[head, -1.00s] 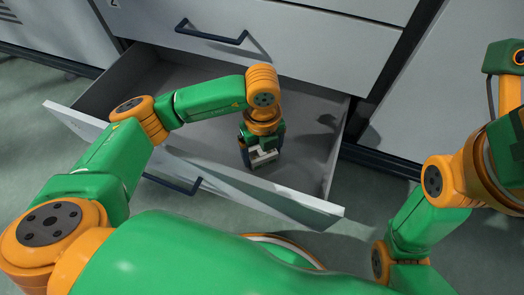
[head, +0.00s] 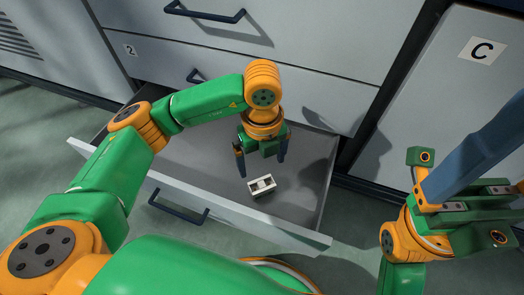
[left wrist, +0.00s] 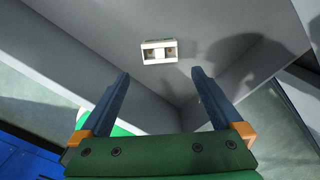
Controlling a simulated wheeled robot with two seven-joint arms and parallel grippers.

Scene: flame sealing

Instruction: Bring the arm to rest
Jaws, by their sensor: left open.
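My left gripper (head: 262,158) hangs over the open drawer with its two dark fingers spread and nothing between them. A small white box-like piece (head: 262,186) with a hollow top lies on the drawer floor, below and in front of the fingertips. In the left wrist view the piece (left wrist: 159,40) lies beyond the open fingertips (left wrist: 160,75), apart from them. My right gripper (head: 470,165) is at the right edge of the head view, with a large blue finger showing. Its opening is not clear.
The open drawer (head: 290,231) has a raised front wall with a dark handle (head: 178,207). My left arm reaches across its left part. Closed drawer fronts (head: 310,45) stand behind it, and a cabinet door marked C (head: 482,50) is at the right.

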